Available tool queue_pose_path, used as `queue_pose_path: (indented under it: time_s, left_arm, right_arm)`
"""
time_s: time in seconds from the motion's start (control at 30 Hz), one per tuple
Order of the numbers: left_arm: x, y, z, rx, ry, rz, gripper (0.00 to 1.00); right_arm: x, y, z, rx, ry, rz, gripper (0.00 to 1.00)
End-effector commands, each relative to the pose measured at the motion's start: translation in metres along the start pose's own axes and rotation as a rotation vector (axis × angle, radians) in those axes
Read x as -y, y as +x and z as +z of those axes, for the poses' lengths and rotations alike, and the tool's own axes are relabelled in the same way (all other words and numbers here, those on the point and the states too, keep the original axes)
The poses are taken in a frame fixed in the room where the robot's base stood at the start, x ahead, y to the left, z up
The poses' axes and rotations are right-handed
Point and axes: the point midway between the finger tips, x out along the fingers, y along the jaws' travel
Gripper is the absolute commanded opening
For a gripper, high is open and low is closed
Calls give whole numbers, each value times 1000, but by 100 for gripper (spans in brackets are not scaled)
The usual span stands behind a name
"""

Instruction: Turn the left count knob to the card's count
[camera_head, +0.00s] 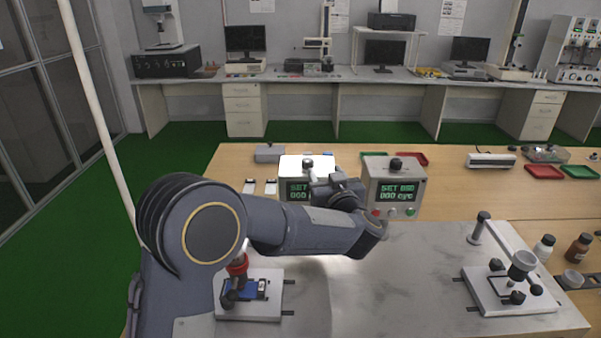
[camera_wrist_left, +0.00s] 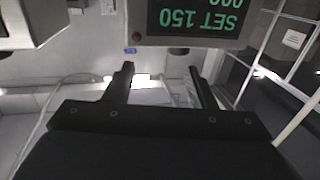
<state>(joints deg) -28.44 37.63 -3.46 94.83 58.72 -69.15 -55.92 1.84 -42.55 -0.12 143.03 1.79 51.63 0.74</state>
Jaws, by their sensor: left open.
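The left counter box (camera_head: 293,188) stands on the table with its dark knob (camera_head: 308,163) on top and a green-lettered display, partly hidden by my arm. In the left wrist view the box appears upside down; its display (camera_wrist_left: 195,17) reads SET 150, and the knob (camera_wrist_left: 178,50) sticks out from its edge. My left gripper (camera_head: 322,183) is beside the box; in the left wrist view its fingers (camera_wrist_left: 164,82) are apart and empty, with the knob beyond the tips. I cannot make out a card with a count. My right gripper is not in view.
A second counter box (camera_head: 410,185) with its own knob (camera_head: 396,164) stands to the right. A fixture with a blue device (camera_head: 245,289) is at front left, another fixture (camera_head: 510,297) at front right. Red trays (camera_head: 545,172) lie farther back. The grey mat's middle (camera_head: 400,285) is clear.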

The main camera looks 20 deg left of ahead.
Motion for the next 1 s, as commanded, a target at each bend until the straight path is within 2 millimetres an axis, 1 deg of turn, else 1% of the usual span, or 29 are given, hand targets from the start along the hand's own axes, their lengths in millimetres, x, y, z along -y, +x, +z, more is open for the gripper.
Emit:
queue_pose_path:
  time_s: [0.07, 0.17, 0.27, 0.5, 0.6, 0.77, 1.0]
  left_arm:
    - [10, -7, 3, -12, -3, -43, 50]
    - [16, -7, 3, -18, -3, -69, 50]
    - [18, 4, 2, -18, -3, -74, 50]
    - [21, 43, 0, -18, -2, -73, 50]
    - [21, 56, 0, -19, -2, -71, 50]
    - [21, 67, 1, -18, -2, -68, 50]
    - [21, 68, 2, -19, -2, -68, 50]
  right_arm:
    - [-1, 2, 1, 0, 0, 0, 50]
    - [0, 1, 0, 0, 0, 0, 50]
    - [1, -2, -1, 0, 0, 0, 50]
    - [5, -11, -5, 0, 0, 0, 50]
    - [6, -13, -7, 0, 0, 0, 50]
    - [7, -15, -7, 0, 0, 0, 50]
    - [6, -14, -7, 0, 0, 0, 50]
